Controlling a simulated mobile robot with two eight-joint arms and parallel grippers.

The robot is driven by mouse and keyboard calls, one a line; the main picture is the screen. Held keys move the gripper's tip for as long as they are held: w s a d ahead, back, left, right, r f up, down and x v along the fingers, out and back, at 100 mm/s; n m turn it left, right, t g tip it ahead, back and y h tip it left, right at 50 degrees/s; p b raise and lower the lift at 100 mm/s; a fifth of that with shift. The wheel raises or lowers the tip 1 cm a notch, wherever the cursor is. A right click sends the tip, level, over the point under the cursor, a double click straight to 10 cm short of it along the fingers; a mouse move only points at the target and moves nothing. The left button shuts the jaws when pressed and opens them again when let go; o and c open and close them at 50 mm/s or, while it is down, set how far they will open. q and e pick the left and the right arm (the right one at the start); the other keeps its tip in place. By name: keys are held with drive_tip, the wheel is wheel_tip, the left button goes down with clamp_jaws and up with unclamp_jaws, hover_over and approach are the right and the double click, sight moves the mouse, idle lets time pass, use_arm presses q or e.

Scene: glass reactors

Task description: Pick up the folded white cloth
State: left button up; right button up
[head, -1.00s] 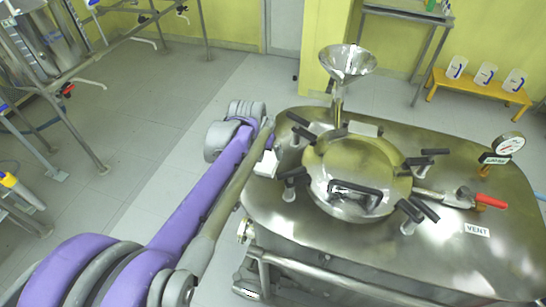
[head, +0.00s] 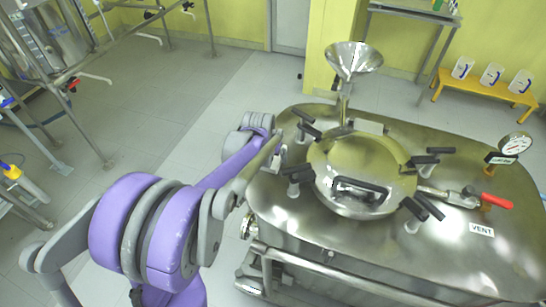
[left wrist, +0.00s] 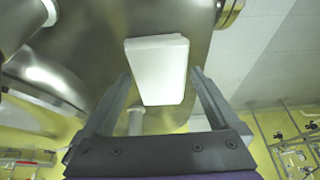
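The folded white cloth (left wrist: 158,72) shows in the left wrist view as a pale flat block against the steel vessel top. My left gripper (left wrist: 161,80) is open, with one dark finger on each side of the cloth's near part. Narrow gaps seem to remain between fingers and cloth; whether they touch it is unclear. In the head view my left gripper (head: 274,152) is at the left edge of the vessel top, and my arm hides most of the cloth there. My right gripper is in neither view.
The steel vessel (head: 450,240) carries a domed lid (head: 360,165) with black-handled clamps, a funnel (head: 353,60), a gauge (head: 515,144) and a red-handled valve (head: 496,201). A yellow bench (head: 485,94) with jugs stands behind. Floor left of the vessel is open.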

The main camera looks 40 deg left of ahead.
sight(271, 158)
use_arm(q)
drive_tip(key=c, duration=1.1)
wheel_tip(271, 158, up, 10)
drive_tip(key=shift+r+p, duration=0.1)
drive_tip(key=shift+p, duration=0.35)
drive_tip(key=o, duration=0.8)
drive_tip(key=c, duration=0.5)
